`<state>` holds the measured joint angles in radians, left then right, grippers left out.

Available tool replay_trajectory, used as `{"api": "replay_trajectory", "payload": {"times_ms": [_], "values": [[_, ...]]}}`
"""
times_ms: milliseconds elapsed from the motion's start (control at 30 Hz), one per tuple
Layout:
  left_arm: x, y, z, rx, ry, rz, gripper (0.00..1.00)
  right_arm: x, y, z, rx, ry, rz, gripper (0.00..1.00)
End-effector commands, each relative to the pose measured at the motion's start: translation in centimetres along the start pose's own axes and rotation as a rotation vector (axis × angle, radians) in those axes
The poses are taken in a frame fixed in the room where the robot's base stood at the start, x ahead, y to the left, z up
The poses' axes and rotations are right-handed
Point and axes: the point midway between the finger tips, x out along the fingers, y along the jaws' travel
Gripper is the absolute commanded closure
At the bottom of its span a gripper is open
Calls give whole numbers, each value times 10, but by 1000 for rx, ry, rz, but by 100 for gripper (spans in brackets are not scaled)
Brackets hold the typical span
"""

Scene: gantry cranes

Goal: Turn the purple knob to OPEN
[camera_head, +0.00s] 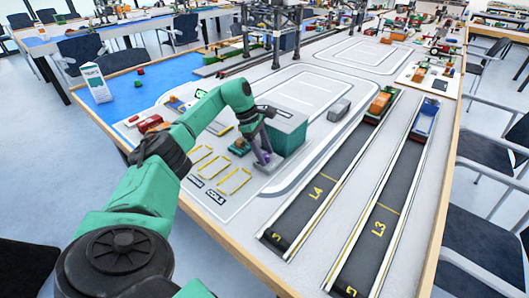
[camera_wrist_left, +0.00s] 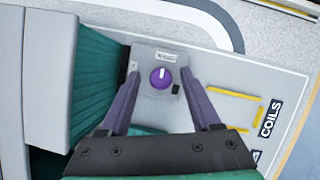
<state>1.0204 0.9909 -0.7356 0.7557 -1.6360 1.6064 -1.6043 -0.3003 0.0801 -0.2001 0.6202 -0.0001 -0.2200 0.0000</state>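In the left wrist view the purple knob (camera_wrist_left: 162,79) is a round dial with a white pointer mark toward the top of the picture. It sits on a grey control box (camera_wrist_left: 155,95) with a small label (camera_wrist_left: 166,57) too small to read. My left gripper (camera_wrist_left: 160,73) is open, with one purple finger on each side of the knob and gaps between. In the head view my left gripper (camera_head: 263,158) points down beside a teal-and-grey block (camera_head: 288,132), and the knob is hidden there. My right gripper is not in view.
A ribbed teal structure (camera_wrist_left: 95,80) stands close on the left in the wrist view. Yellow marked slots (camera_wrist_left: 235,108) and a COILS label (camera_wrist_left: 269,118) lie right. In the head view, dark lanes L4 (camera_head: 325,185) and L3 (camera_head: 385,215) run to the right.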

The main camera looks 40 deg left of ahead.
Motion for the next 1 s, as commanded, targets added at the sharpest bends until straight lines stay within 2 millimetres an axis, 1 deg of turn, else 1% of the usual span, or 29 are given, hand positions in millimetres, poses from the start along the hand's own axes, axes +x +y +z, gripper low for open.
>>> {"api": "replay_trajectory", "payload": {"times_ms": [233, 367, 467, 567, 600, 700, 800, 900, 1000], "values": [[0, 0, 0, -1, 1, -2, 37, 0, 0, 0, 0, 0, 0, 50], [-9, 0, 0, -1, 1, 0, 37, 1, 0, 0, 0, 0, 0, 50], [-26, 0, 0, -1, 0, 2, 37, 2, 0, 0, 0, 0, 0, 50], [-52, 1, 0, -2, -1, 4, 37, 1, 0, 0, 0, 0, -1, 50], [-64, 1, 0, -2, -1, 5, 37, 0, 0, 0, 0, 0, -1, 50], [-96, 1, 1, -2, -2, 5, 37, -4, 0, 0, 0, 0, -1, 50], [-122, 0, 1, -2, -2, 3, 37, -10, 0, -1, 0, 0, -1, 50], [-139, 0, 1, -2, -1, 1, 37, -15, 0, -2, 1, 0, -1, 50], [-145, 0, 0, -2, 0, -1, 37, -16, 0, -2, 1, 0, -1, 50]]}}
